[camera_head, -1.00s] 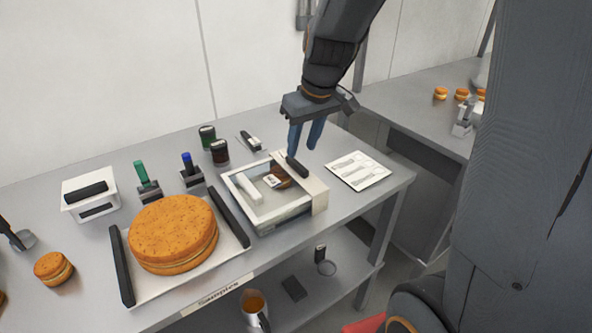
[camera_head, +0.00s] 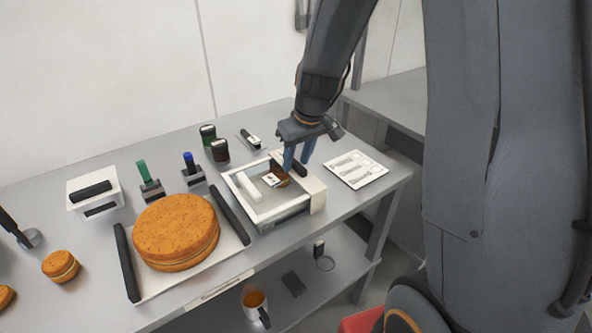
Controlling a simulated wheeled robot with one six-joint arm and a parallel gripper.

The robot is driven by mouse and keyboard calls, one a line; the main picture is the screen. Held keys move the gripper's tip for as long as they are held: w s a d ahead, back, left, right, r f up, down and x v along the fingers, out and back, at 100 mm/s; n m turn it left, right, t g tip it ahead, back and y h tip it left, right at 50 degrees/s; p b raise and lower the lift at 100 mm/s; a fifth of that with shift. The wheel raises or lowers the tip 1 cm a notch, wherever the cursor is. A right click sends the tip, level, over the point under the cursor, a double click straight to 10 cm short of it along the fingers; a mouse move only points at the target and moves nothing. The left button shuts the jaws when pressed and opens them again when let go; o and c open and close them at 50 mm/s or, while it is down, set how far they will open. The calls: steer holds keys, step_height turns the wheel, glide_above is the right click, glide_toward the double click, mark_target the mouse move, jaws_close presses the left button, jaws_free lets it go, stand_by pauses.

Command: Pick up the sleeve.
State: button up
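I cannot tell for sure which thing is the sleeve. A small brown piece with a white label (camera_head: 271,181) lies inside a shallow white-framed tray (camera_head: 243,207), and it may be the sleeve. My gripper (camera_head: 297,164) points down over the tray's back right corner, right of and above the labelled piece. Its two blue-grey fingers stand apart with nothing seen between them. The fingers partly hide a black bar on the tray's cream right side (camera_head: 316,188). I cannot tell whether the fingertips touch anything.
A large orange-brown round cake (camera_head: 175,228) stands on a board with black bars, left of the tray. Two dark jars (camera_head: 219,151) and stamp-like tools with green (camera_head: 142,170) and blue tops stand behind. A white card (camera_head: 355,170) lies right. A lower shelf holds a cup (camera_head: 254,299).

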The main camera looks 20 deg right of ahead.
jaws_close()
stand_by(0.5)
